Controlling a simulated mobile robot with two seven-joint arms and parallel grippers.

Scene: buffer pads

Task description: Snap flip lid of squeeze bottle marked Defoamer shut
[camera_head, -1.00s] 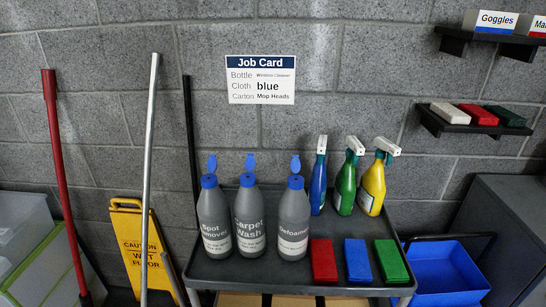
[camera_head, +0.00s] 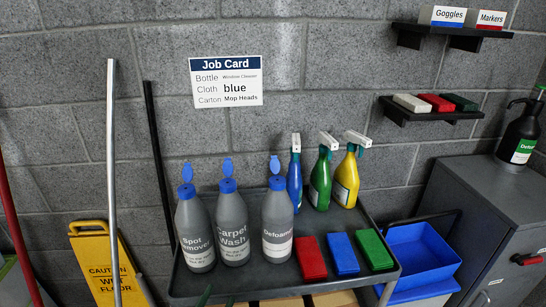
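The grey squeeze bottle marked Defoamer (camera_head: 278,222) stands upright on the dark tray top of a cart (camera_head: 385,283), rightmost of three like bottles. Its blue flip lid (camera_head: 275,166) stands up, open, above the blue cap (camera_head: 277,183). The Carpet Wash bottle (camera_head: 232,222) and the Spot Remover bottle (camera_head: 194,228) are to its left, both with blue lids up. My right gripper is not in view.
Blue, green and yellow spray bottles (camera_head: 320,180) stand behind right of the Defoamer bottle. Red, blue and green blocks (camera_head: 342,253) lie to its front right. A black pump bottle (camera_head: 520,135) stands on a grey cabinet (camera_head: 470,205). A yellow caution sign (camera_head: 95,262) stands left.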

